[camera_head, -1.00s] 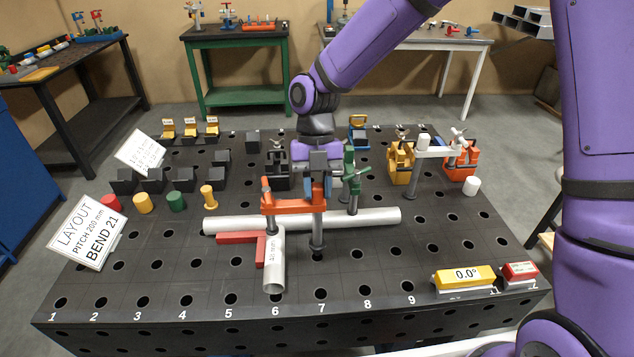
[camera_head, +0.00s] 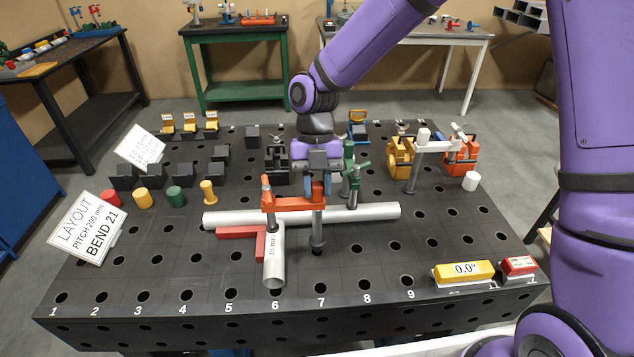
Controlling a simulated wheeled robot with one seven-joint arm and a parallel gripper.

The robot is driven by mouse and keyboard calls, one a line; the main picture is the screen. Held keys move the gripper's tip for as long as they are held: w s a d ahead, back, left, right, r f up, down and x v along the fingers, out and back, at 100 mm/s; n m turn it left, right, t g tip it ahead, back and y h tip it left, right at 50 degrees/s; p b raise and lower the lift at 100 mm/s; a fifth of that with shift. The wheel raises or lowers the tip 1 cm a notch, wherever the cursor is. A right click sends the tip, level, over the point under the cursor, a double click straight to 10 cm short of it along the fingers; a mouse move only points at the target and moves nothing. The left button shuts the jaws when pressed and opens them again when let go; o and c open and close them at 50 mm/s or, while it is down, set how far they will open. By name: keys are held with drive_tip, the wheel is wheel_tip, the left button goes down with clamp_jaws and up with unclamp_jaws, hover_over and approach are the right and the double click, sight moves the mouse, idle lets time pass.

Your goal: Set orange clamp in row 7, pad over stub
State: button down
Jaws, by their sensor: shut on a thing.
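The orange clamp (camera_head: 292,204) is held upright by my gripper (camera_head: 318,190), whose fingers are shut at the post end of its bar. Its grey post (camera_head: 317,232) stands at a hole in the column marked 7; whether its foot is inside the hole is hard to tell. The clamp's pad end, at the left of the bar, is above the white stub pipe (camera_head: 274,262). I cannot tell if the pad touches the stub. The stub meets a long white pipe (camera_head: 360,215) lying across the table.
A red square (camera_head: 241,233) lies in the corner of the pipes. A green clamp (camera_head: 355,185) stands right of my gripper. A white-and-grey clamp (camera_head: 422,150) and orange blocks stand farther right. A yellow angle gauge (camera_head: 464,272) sits front right.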

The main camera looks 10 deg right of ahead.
sight(317, 200)
drive_tip(key=shift+f, duration=0.95)
drive_tip(key=shift+s+f, duration=0.1)
drive_tip(key=shift+f, duration=0.85)
drive_tip(key=c, duration=0.8)
unclamp_jaws()
